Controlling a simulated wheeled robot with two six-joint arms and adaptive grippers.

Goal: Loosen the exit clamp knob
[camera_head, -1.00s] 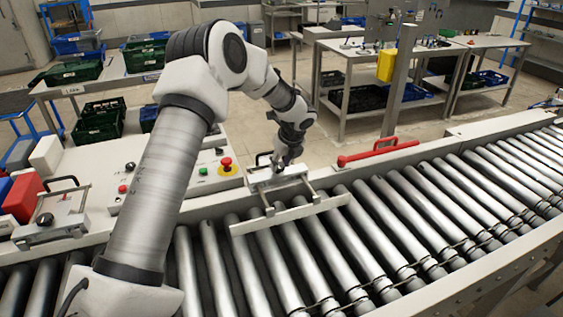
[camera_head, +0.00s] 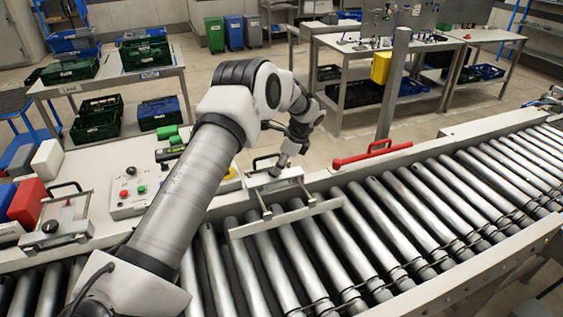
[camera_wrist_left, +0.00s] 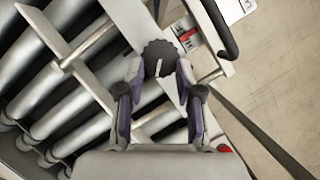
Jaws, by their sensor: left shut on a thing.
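The clamp (camera_head: 275,188) is a pale metal block with a dark handle on the conveyor's far side rail. Its guide bar (camera_head: 250,228) extends over the rollers on two rods. My left gripper (camera_head: 278,170) is on top of this clamp, pointing down. In the left wrist view, a dark ribbed knob (camera_wrist_left: 160,57) with a white mark is between the fingertips of my left gripper (camera_wrist_left: 158,78), which are shut on it. The head view hides the knob behind the gripper. My right gripper is not in view.
A second clamp (camera_head: 68,222) with a black knob stands at the left. A red handle (camera_head: 372,155) lies along the rail to the right. A control box (camera_head: 133,190) with buttons is behind my left arm. The rollers (camera_head: 440,195) are clear.

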